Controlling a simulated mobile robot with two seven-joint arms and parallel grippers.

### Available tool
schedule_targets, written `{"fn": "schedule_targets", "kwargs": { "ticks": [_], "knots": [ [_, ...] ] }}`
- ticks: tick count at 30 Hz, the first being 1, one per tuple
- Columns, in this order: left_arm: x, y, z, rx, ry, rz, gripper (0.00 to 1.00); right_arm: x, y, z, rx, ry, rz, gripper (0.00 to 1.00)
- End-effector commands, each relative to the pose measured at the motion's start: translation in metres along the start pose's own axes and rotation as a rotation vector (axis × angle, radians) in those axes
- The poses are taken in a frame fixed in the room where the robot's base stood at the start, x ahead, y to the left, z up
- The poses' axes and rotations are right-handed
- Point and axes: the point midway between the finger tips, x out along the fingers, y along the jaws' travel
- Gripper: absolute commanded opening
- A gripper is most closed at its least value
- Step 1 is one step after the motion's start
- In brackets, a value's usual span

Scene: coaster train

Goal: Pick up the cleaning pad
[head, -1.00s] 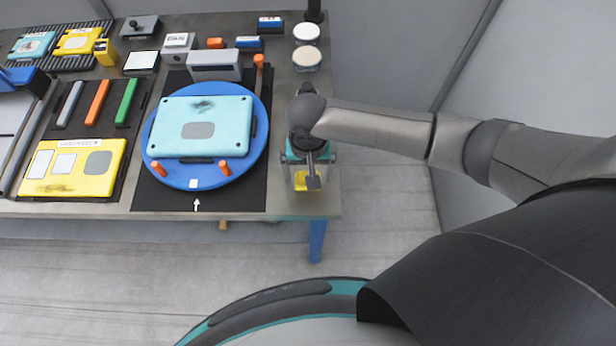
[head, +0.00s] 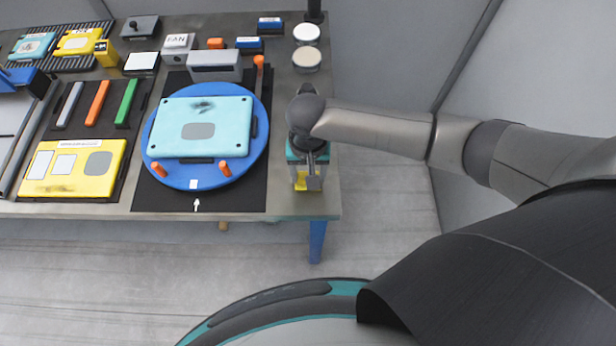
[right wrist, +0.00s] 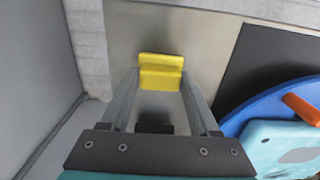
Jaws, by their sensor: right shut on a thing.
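The cleaning pad is a small yellow block with a raised ridge, which I see between the fingertips in the right wrist view (right wrist: 160,77). In the head view only a bit of the yellow pad (head: 301,184) shows beneath my right gripper (head: 309,181), near the table's front right corner. My right gripper (right wrist: 160,84) is shut on the pad, with one finger at each side. I cannot tell whether the pad touches the tabletop. My left gripper is not in view.
Left of my right gripper, a blue turntable (head: 215,179) on a black mat (head: 249,200) carries a teal panel (head: 233,120) with orange clamps. Two round pale pads (head: 306,58) stand behind the gripper. A yellow panel (head: 98,163) lies at the left. The table's front edge is close.

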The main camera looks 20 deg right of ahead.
Motion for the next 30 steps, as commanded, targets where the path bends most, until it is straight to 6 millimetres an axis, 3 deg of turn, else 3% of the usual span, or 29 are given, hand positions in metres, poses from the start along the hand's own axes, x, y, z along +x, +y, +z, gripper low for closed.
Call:
{"fn": "schedule_targets", "kwargs": {
  "ticks": [8, 14, 17, 30],
  "knots": [
    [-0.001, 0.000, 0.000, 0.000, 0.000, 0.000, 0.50, -0.003, 0.000, -0.001, 0.000, 0.001, -0.001, 0.00],
    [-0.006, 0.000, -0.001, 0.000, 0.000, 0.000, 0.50, -0.023, -0.001, -0.001, 0.000, 0.002, -0.003, 0.00],
    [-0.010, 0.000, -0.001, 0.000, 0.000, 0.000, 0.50, -0.044, -0.001, -0.001, 0.000, 0.003, -0.004, 0.00],
    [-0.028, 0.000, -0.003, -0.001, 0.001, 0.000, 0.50, -0.164, -0.001, -0.002, 0.001, 0.004, -0.004, 0.00]
  ]
}}
